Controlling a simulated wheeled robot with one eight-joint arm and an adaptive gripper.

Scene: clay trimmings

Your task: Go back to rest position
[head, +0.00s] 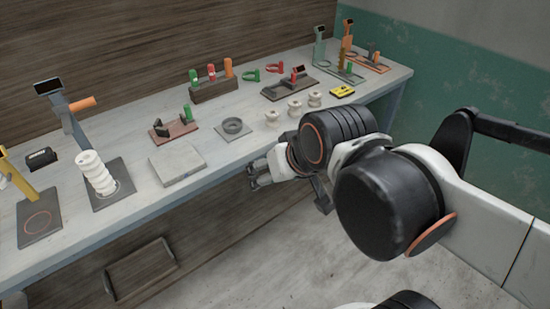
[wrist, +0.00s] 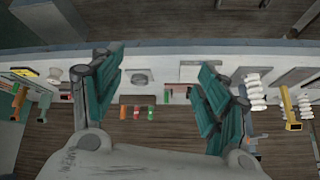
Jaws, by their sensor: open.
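My gripper (head: 262,176) is in front of the long workbench (head: 205,183), at its front edge near the middle. In the wrist view my gripper (wrist: 160,68) has two green-padded fingers spread wide apart. Nothing is held between them. The bench shows upside down in the wrist view, between and beyond the fingers. My arm comes in from the right in the head view and hides part of the bench's front edge.
A grey slab (head: 177,165) and a dark ring (head: 233,127) on a plate lie on the bench near my gripper. Several pale spools (head: 294,107) stand to the right. A white ribbed stack (head: 96,173) stands left. The floor (head: 270,245) in front is clear.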

